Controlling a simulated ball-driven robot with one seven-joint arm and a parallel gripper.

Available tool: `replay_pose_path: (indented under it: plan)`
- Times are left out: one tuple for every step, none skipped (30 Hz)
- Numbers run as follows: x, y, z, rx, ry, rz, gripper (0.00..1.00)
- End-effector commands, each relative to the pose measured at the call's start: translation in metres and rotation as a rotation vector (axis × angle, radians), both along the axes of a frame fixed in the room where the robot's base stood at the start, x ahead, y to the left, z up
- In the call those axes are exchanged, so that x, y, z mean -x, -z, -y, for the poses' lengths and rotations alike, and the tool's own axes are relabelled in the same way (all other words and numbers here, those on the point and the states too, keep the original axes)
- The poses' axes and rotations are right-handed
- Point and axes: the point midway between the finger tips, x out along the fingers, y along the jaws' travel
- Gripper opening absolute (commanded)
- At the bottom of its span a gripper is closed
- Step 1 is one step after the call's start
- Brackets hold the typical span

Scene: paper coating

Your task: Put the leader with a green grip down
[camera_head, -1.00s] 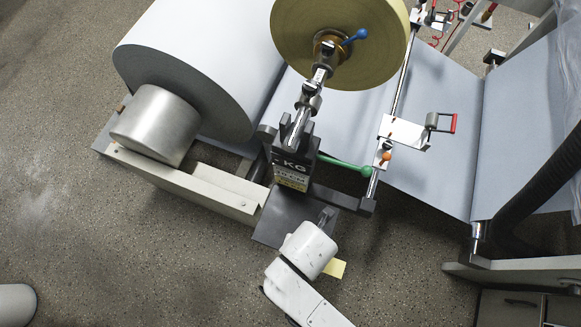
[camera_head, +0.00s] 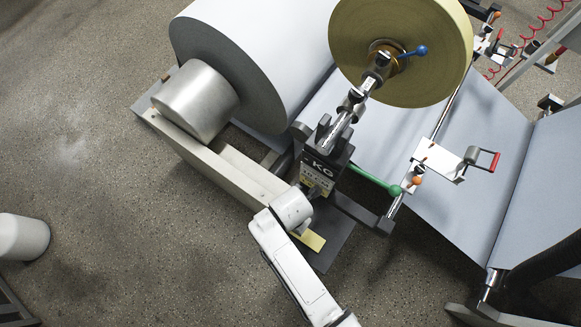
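The green lever (camera_head: 375,181) with a round green knob sticks out to the right from the dark stand marked "KG" (camera_head: 322,168). Its knob end is close to a metal rod with an orange knob (camera_head: 417,181). My white arm reaches up from the bottom, and its wrist (camera_head: 291,207) is below and left of the lever, in front of the stand's lower part. The arm is apart from the green lever in the picture.
A large pale paper roll (camera_head: 255,65) and a yellowish roll (camera_head: 402,50) with a blue-knobbed handle stand above. A light beam (camera_head: 215,160) runs left of the stand. The floor at lower left is mostly open.

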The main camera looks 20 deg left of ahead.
Motion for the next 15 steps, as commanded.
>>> replay_pose_path:
  plan:
    - [-0.0004, 0.005, -0.0006, -0.001, 0.0, 0.001, 0.0]
    - [-0.0004, 0.0065, -0.0006, -0.001, 0.0, 0.001, 0.0]
    - [-0.0005, 0.0075, -0.0007, -0.001, -0.001, 0.001, 0.0]
    - [-0.0006, 0.0077, -0.0008, -0.002, 0.0, 0.002, 0.0]
    - [-0.0006, 0.0076, -0.0008, -0.002, 0.0, 0.002, 0.0]
    - [-0.0006, 0.0074, -0.0007, -0.002, 0.0, 0.002, 0.0]
    - [-0.0006, 0.0074, -0.0007, -0.002, 0.0, 0.002, 0.0]
    - [-0.0005, 0.0073, -0.0007, -0.002, 0.0, 0.002, 0.0]
    - [-0.0005, 0.0073, -0.0007, -0.002, 0.0, 0.002, 0.0]
    - [-0.0004, 0.0075, -0.0006, -0.002, -0.001, 0.002, 0.0]
    - [-0.0004, 0.008, -0.0006, -0.002, 0.0, 0.002, 0.0]
    - [-0.0004, 0.0093, -0.0005, -0.002, 0.0, 0.002, 0.0]
    - [-0.0005, 0.0085, -0.0005, -0.002, 0.0, 0.002, 0.18]
    - [-0.0004, 0.0083, -0.0005, -0.002, 0.0, 0.002, 0.21]
    - [-0.0004, 0.0083, -0.0005, -0.002, 0.0, 0.002, 0.25]
